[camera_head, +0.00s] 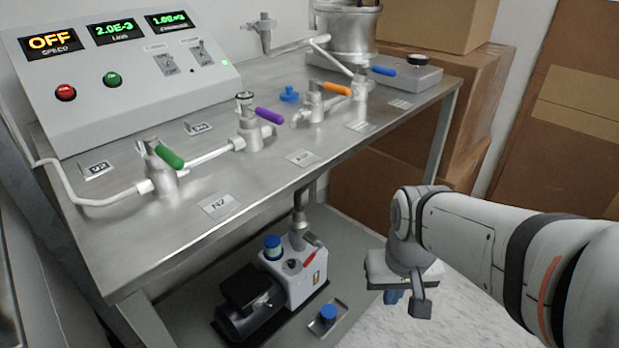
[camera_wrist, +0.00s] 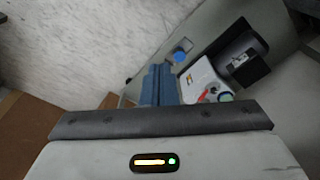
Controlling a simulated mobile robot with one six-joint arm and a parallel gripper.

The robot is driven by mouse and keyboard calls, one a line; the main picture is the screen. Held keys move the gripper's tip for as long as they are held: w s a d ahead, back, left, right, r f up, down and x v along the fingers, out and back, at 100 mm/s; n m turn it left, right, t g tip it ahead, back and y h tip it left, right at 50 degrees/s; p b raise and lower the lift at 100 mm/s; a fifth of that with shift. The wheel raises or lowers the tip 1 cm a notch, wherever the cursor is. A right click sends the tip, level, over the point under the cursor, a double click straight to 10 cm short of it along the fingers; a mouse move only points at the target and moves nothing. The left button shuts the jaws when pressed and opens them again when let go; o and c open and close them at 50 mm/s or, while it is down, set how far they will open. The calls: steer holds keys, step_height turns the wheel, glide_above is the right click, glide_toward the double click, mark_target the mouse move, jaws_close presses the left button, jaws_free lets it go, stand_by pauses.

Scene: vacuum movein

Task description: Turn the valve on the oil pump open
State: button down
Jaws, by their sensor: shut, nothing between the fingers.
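The oil pump (camera_head: 300,272) stands on the lower shelf under the steel table, a white housing with a dark motor (camera_head: 247,295) at its left. A red valve handle (camera_head: 309,259) is on its top right, beside a blue-capped port (camera_head: 272,243). In the wrist view the pump (camera_wrist: 197,80) and the red handle (camera_wrist: 204,96) show just right of the fingers. My gripper (camera_head: 392,296) hangs to the right of the pump, apart from it, with its blue fingers pointing down. The fingers (camera_wrist: 159,84) look shut and empty.
A small tray with a blue cap (camera_head: 328,314) lies on the shelf in front of the pump. The table top (camera_head: 215,180) overhangs the pump and carries green, purple, orange and blue valves. Cardboard boxes (camera_head: 385,185) stand behind. The floor (camera_head: 370,325) below my gripper is clear.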

steer(key=w+f+m+t+p, duration=0.45)
steer(key=w+f+m, duration=0.4)
steer(key=w, duration=0.65)
steer(key=w+a+f+m+t+y+b, duration=0.1)
steer(key=w+a+f+y, duration=0.1)
steer(key=w+a+f, duration=0.4)
steer(key=w+a+f+m+t+y+b, duration=0.1)
steer(key=w+a+f, duration=0.4)
steer(key=f, duration=0.5)
steer(key=shift+w+a+m+y+b, duration=0.35)
steer(key=shift+a+m+y+b, duration=0.25)
steer(key=shift+y+b, duration=0.25)
steer(key=shift+d, duration=0.1)
